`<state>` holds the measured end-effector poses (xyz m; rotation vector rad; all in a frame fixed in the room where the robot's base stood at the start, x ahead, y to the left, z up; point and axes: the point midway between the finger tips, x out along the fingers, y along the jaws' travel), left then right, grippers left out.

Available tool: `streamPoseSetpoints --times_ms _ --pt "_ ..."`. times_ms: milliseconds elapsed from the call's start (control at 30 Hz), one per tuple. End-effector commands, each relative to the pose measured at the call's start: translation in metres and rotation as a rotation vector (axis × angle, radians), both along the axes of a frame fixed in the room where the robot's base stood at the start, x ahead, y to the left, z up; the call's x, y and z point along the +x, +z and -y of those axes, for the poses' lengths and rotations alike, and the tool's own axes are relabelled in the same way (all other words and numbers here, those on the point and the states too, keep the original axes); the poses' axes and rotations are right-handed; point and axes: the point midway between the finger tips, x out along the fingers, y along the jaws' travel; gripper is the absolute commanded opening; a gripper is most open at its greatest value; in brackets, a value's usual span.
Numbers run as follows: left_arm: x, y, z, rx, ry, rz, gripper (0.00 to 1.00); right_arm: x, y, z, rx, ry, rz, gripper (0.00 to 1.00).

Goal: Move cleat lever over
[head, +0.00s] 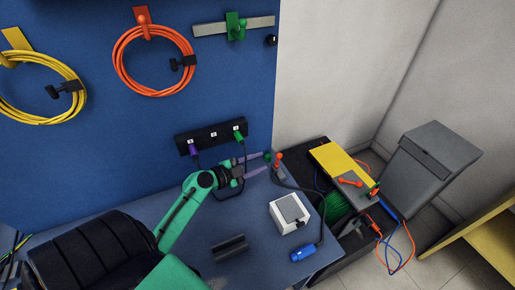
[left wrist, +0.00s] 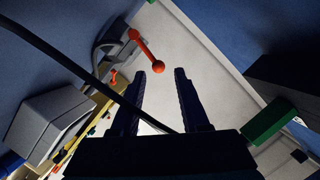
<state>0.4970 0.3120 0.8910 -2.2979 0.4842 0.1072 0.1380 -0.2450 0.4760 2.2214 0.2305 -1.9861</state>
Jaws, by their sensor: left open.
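An orange lever with a ball end (head: 279,157) stands near the back right edge of the blue-grey table, on a grey mount (head: 279,172). It shows larger in the left wrist view (left wrist: 147,50), slanting, with its ball just beyond the fingertips. My left gripper (head: 266,163) is open beside the lever, on its left in the head view. In the left wrist view nothing is between its fingers (left wrist: 160,74) that I can see gripped; contact with the lever cannot be told. My right gripper is not in view.
A dark cable (left wrist: 70,68) crosses the left wrist view near the fingers. A white-grey box (head: 291,214), blue connector (head: 302,253) and dark block (head: 230,247) sit on the table. A second orange lever (head: 350,182) is on a panel at right. A blue wall (head: 90,120) stands behind.

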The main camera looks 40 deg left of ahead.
Motion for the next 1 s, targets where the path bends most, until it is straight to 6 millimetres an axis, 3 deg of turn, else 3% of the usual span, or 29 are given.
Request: streamPoseSetpoints --times_ms 300,567,700,1000 --pt "0.037 -0.006 0.012 -0.003 0.001 0.001 0.45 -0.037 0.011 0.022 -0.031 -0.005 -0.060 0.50" --pt "0.073 -0.016 0.025 -0.001 0.000 0.001 0.45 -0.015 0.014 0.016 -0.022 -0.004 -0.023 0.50" --pt "0.072 -0.017 0.024 0.001 0.000 0.000 0.00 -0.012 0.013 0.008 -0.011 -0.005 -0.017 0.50" --pt "0.068 -0.021 0.029 0.000 0.000 -0.002 0.00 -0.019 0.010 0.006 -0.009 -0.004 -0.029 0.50"
